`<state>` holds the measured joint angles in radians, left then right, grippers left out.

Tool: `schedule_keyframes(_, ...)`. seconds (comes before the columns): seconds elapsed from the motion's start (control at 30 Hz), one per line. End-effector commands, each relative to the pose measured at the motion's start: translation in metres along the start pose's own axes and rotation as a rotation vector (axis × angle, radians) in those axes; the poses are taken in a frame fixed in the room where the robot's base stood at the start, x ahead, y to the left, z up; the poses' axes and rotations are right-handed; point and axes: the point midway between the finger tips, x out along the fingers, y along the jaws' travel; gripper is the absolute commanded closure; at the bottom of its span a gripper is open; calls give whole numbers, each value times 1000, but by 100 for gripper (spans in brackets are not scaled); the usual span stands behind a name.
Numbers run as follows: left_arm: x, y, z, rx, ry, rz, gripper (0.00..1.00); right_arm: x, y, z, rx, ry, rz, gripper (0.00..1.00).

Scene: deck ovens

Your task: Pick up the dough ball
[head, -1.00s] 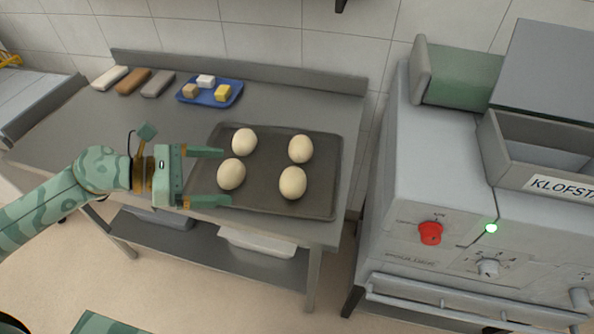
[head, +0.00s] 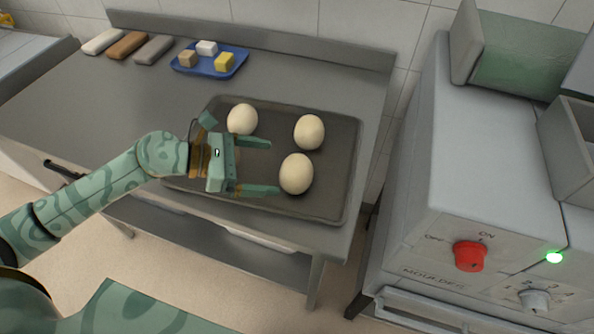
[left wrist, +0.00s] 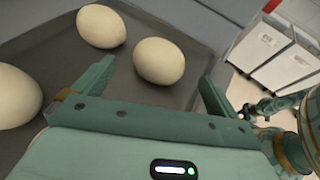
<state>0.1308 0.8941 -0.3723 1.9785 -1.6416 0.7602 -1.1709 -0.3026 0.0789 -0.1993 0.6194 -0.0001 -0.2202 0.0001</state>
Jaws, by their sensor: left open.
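Pale dough balls sit on a dark tray (head: 335,205). In the head view one is at the back left (head: 242,119), one at the back right (head: 309,132) and one at the front right (head: 296,174). A fourth, seen earlier at the front left, is hidden by my left gripper (head: 268,166). That gripper is open and empty, pointing right over the tray, with the front right ball just ahead of its fingertips. In the left wrist view one ball (left wrist: 159,61) shows ahead between the fingers; two others show to its left. My right gripper is not in view.
A blue tray (head: 205,68) with small blocks and several long bars (head: 127,45) lie at the back left of the steel table (head: 120,105). A machine (head: 450,170) with a red knob stands right of the table. The table's left part is clear.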

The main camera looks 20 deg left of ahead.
Motion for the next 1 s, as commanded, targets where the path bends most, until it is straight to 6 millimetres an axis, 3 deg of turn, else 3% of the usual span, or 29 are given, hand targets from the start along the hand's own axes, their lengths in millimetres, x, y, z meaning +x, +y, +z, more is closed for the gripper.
schedule_keyframes(0.1,26,0,1,-1,-4,-1,3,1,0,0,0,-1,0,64)
schedule_keyframes(0.37,51,0,-1,-2,-1,-1,3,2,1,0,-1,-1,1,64)
schedule_keyframes(0.6,90,-1,-3,-2,-1,-1,3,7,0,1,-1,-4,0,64)
schedule_keyframes(0.9,98,-1,-3,-1,1,-1,3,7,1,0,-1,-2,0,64)
schedule_keyframes(0.93,98,-1,-3,-1,1,-1,5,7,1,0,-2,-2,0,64)
schedule_keyframes(1.0,97,-1,-3,-1,1,-1,25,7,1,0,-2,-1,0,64)
